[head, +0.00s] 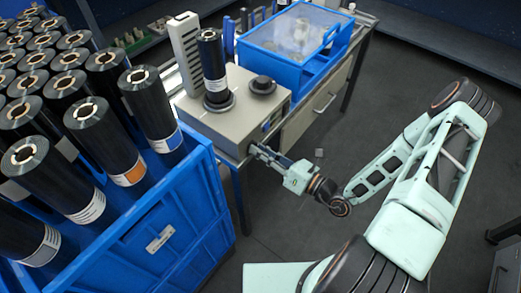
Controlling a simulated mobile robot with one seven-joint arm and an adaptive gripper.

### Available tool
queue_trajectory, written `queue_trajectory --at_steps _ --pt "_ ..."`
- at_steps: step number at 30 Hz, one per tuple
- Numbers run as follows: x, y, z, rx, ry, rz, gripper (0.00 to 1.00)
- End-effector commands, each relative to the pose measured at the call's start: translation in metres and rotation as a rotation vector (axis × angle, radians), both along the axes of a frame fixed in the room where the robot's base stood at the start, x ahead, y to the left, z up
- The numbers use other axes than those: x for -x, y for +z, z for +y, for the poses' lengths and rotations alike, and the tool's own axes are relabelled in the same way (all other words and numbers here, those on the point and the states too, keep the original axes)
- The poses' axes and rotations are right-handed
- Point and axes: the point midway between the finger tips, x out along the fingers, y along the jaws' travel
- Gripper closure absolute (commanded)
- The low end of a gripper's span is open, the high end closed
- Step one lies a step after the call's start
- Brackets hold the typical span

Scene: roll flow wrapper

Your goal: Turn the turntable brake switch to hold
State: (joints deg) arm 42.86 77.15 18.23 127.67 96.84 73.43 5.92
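A beige machine box (205,124) stands on the bench. A black roll (211,62) stands upright on the round dark turntable (219,104) on its top. A dark round knob (263,85) sits on the top to the right of the roll. The front side has a small blue panel (273,119). I cannot make out the brake switch or its setting; it may be small or behind my gripper. My gripper (254,149) is at the lower front side of the box, close to it. Whether it touches anything, and whether its fingers are open or shut, is too small to tell.
A blue crate (165,235) full of upright black rolls stands at the left, near my gripper. A blue bin with a clear lid (297,34) and a white slotted upright (187,52) stand behind the box. The bench has a drawer (318,107). Floor is clear beyond my arm.

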Motion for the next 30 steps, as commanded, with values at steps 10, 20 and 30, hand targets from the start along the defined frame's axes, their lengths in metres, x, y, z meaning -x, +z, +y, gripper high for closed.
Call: queue_trajectory --at_steps 10,20,30 --pt "0.0 0.001 0.0 0.0 0.0 -0.002 0.73" --pt "0.025 0.0 -0.034 0.002 -0.004 -0.001 0.73" --pt "0.065 0.0 -0.085 0.001 -0.004 -0.002 0.73"
